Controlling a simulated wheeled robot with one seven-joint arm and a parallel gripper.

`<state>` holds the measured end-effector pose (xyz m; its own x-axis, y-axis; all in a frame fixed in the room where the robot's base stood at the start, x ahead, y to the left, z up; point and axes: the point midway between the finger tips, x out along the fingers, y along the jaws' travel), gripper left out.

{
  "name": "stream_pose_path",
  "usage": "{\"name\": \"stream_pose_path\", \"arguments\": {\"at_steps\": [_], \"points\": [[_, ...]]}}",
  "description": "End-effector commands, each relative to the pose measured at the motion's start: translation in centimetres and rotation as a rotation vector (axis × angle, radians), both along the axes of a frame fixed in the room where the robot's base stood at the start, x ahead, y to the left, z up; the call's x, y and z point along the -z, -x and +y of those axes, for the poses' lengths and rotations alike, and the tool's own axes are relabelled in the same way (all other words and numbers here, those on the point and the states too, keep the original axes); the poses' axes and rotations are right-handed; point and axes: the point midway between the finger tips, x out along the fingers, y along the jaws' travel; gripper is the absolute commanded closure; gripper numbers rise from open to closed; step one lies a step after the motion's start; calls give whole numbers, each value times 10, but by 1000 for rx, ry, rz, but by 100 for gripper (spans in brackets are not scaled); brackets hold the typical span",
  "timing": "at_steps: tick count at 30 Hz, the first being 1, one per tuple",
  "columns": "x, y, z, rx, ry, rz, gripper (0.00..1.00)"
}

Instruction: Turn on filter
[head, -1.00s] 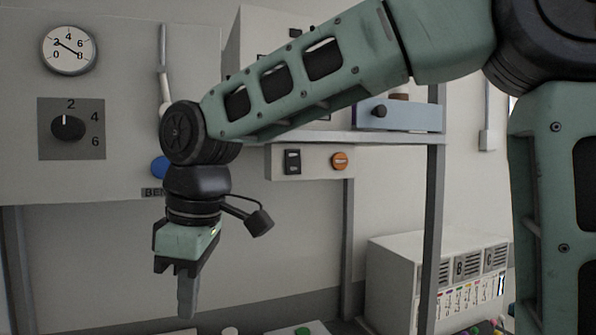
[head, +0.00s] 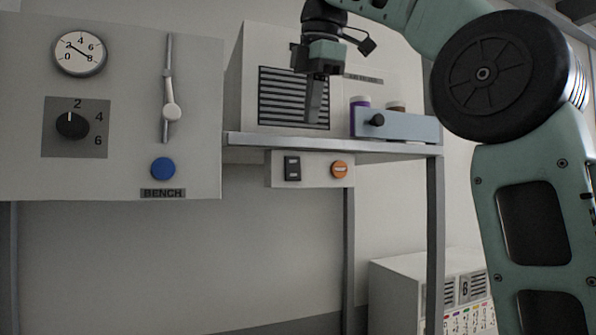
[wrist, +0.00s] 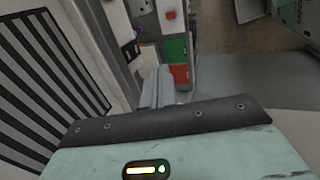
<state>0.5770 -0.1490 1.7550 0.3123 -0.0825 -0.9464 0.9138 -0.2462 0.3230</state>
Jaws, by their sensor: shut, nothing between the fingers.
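A pale box with a black slatted grille (head: 275,97) stands on the shelf in the head view; its small label is too blurred to read, so I cannot tell if it is the filter. Under the shelf, a small panel (head: 316,181) carries a black rocker switch (head: 292,168) and an orange round knob (head: 340,170). My gripper (head: 313,118) is shut and empty, pointing down in front of the grille, above the shelf edge. In the wrist view its closed fingers (wrist: 157,88) show beside the grille (wrist: 50,75). The rocker's position cannot be told.
The metal shelf (head: 330,146) has a blue-grey rack (head: 400,126) with capped bottles at its right. On the left, a wall panel holds a gauge (head: 79,53), a dial (head: 72,125), a lever (head: 170,111) and a blue button (head: 163,168). Space below the shelf is open.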

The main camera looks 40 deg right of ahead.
Motion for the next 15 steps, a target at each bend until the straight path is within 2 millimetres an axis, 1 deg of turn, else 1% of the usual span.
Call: {"name": "stream_pose_path", "arguments": {"at_steps": [11,15], "points": [[-1,1,-1,-2,2,-1,100],[8,-1,-2,-1,2,2,100]]}}
